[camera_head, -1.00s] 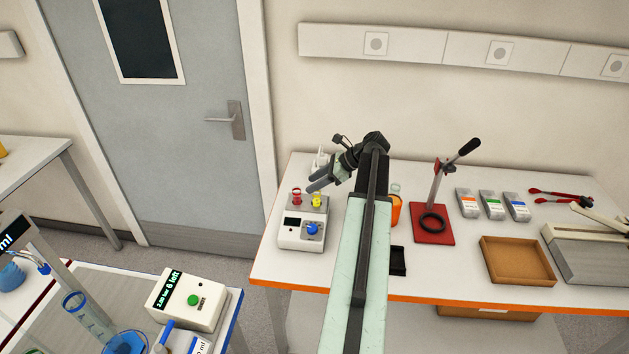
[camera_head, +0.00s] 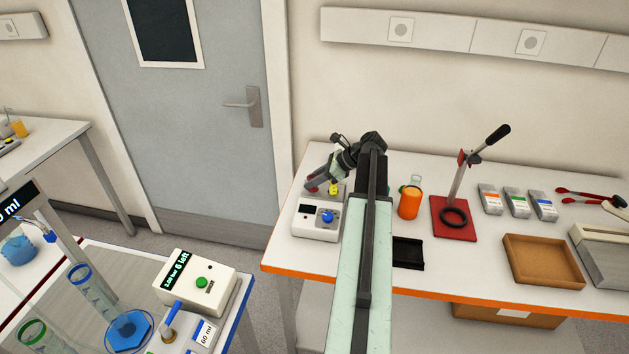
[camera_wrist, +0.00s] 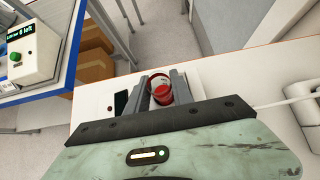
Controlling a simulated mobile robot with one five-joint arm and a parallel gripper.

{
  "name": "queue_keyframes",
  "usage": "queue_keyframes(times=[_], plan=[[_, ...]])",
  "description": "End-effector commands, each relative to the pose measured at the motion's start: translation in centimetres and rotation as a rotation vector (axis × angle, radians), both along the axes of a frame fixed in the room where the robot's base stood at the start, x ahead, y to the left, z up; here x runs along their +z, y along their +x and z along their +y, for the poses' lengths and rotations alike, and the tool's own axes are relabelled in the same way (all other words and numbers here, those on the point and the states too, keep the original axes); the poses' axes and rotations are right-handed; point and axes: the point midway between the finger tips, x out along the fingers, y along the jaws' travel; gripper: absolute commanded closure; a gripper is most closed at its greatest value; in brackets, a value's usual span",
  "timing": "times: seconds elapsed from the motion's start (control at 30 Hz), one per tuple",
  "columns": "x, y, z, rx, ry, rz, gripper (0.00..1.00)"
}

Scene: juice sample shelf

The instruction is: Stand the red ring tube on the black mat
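The red ring tube (camera_wrist: 161,88) shows in the wrist view between the two fingers of my gripper (camera_wrist: 161,92), with red inside its rim. One finger is on each side of it; I cannot tell whether both press on it. The tube's lower part is hidden. The black mat (camera_head: 408,254) lies near the table's front edge, right of my arm, with nothing on it.
An orange-filled bottle (camera_head: 409,204) and a red-based press (camera_head: 453,222) stand behind the mat. A brown tray (camera_head: 543,262) is to the right. My arm hides part of the table.

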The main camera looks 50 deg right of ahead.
Motion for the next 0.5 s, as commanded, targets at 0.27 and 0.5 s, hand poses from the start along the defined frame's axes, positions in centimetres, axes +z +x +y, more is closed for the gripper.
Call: queue_keyframes(times=[0.27, 0.5], plan=[[0.02, -0.05, -0.04, 0.0, 0.0, 0.0, 1.0], [0.4, -0.08, -0.07, -0.001, 0.0, 0.0, 1.0]])
